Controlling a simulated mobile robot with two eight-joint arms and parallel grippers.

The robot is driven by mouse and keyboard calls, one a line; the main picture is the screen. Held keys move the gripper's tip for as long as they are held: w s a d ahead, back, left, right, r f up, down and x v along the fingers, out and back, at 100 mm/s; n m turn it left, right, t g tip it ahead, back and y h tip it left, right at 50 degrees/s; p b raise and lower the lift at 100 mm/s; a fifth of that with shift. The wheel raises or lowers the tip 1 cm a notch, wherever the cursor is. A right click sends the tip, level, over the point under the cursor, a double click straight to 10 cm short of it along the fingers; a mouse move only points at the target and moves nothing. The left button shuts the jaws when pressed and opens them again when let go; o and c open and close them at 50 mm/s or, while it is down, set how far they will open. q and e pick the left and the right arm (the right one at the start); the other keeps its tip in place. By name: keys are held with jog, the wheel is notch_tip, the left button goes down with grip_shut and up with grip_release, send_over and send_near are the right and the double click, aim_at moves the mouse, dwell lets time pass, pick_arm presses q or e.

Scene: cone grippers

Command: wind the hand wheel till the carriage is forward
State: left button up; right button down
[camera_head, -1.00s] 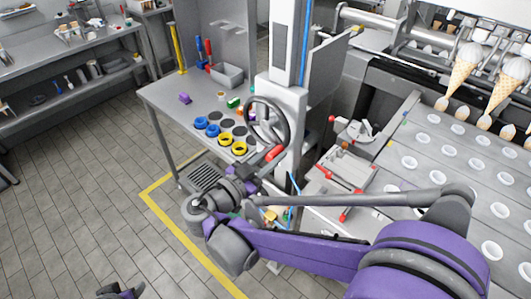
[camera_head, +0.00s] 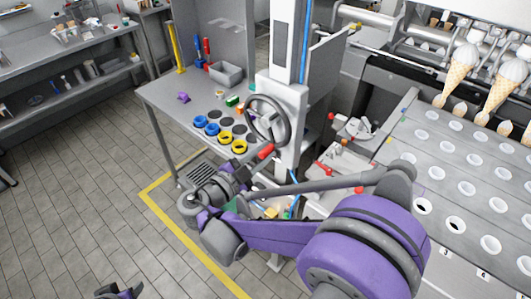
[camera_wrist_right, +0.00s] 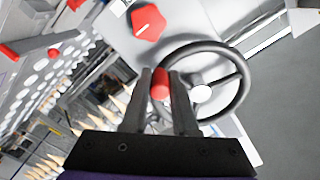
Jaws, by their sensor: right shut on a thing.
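The dark hand wheel (camera_head: 267,121) is mounted on the front of a white column, and its hub and rim also show in the wrist view (camera_wrist_right: 202,93). Its red handle (camera_head: 265,151) sits at the low side of the rim. My right gripper (camera_head: 254,162) is shut on this handle; in the wrist view the red handle (camera_wrist_right: 160,86) shows between its two fingers (camera_wrist_right: 163,90). I cannot tell which part is the carriage. A piece of my left gripper (camera_head: 119,292) shows at the bottom left edge, away from the wheel, its jaws unclear.
A grey table (camera_head: 160,92) left of the column holds blue and yellow rings and a grey bin (camera_head: 226,73). A conveyor with round holes (camera_head: 449,146) and large cones (camera_head: 459,76) lies right. A red knob (camera_wrist_right: 149,22) shows beside the wheel. Floor at left is clear.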

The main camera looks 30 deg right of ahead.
dwell(0.4)
jog(key=c, duration=0.7)
grip_release()
jog(key=shift+w+a, duration=0.1)
jog(key=shift+w, duration=0.05)
pick_arm(q)
jog(key=shift+w, duration=0.1)
jog(key=shift+s+f+b, duration=0.4)
jog(key=shift+f, duration=0.2)
jog(key=shift+s+f+b, duration=0.35)
jog(key=shift+f, duration=0.25)
pick_arm(e)
jog(key=shift+v, duration=5.4)
